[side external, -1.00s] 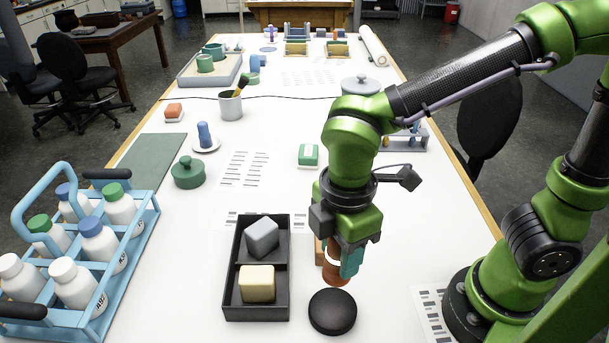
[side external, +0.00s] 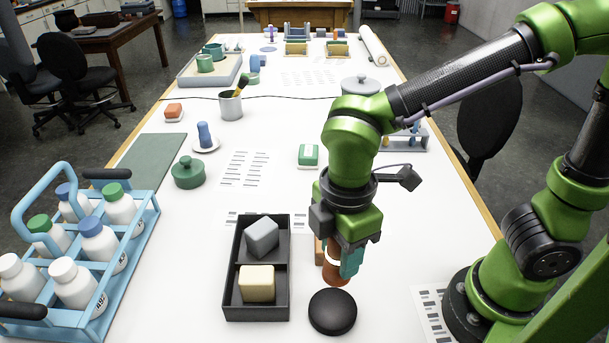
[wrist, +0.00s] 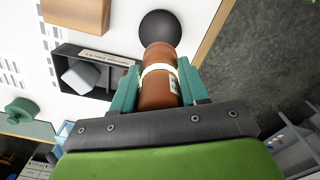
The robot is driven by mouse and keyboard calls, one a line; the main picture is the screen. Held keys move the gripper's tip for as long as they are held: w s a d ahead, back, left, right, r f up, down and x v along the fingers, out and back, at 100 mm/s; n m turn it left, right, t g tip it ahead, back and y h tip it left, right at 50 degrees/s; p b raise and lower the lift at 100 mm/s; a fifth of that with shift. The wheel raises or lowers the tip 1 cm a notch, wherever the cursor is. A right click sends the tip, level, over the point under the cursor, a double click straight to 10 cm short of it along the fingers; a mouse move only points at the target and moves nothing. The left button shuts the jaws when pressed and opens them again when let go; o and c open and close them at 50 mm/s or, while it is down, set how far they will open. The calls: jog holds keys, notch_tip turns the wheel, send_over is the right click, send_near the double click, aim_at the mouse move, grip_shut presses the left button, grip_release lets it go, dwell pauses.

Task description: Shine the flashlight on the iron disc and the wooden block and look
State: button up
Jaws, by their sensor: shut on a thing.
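My gripper (side external: 341,258) is shut on a brown cylinder with a white label band, which I take to be the flashlight (side external: 335,275). In the wrist view the flashlight (wrist: 160,88) sits between the teal fingers, its far end towards a black disc. This black disc (side external: 332,312), likely the iron disc, lies on the table just below the flashlight; it also shows in the wrist view (wrist: 160,28). The wooden block (wrist: 76,14) shows in the wrist view at the top left. In the side view it is mostly hidden behind my gripper. No light spot is clearly visible.
A black two-compartment tray (side external: 228,290) left of the gripper holds a grey block (side external: 262,238) and a cream block (side external: 257,284). A blue bottle carrier (side external: 140,245) stands at the left. A green lidded pot (side external: 188,173) and a green-and-white block (side external: 308,155) stand farther back.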

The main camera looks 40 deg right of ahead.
dwell(0.3)
jog(key=shift+w+d, duration=0.25)
jog(key=shift+d, duration=0.05)
jog(key=w+d+r+m, duration=0.2)
jog(key=w+d+m, duration=0.4)
jog(key=w+d, duration=0.4)
jog(key=shift+w+d, duration=0.2)
jog(key=shift+d, duration=0.3)
jog(key=shift+r, duration=0.1)
dwell(1.2)
